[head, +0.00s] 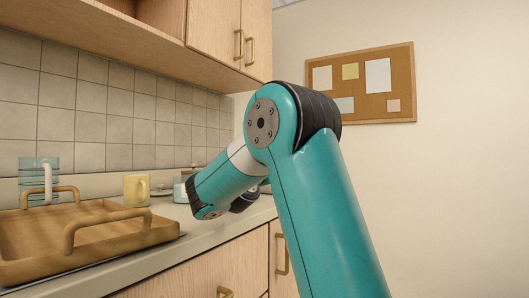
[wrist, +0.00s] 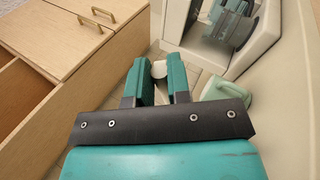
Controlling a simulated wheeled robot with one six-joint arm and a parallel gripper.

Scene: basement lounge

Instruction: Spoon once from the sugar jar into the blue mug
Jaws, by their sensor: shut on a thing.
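My gripper (wrist: 163,82) shows in the wrist view with its teal fingers closed around a thin, mostly hidden thing. A pale rounded end (wrist: 159,69), possibly a spoon's bowl, shows between the fingertips. In the head view my arm hides the gripper. A pale blue vessel (head: 180,190) stands on the counter, partly hidden behind my arm; I cannot tell whether it is the blue mug or a jar. A pale green-blue mug (wrist: 236,103) is right of the fingers in the wrist view. I cannot clearly make out the sugar jar.
A wooden tray (head: 20,277) with raised handles fills the counter's near left. Behind it stands a clear bluish vessel (head: 30,175) with a white handle. Wall cabinets (head: 220,35) hang above; lower cabinets (head: 185,280) are below.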

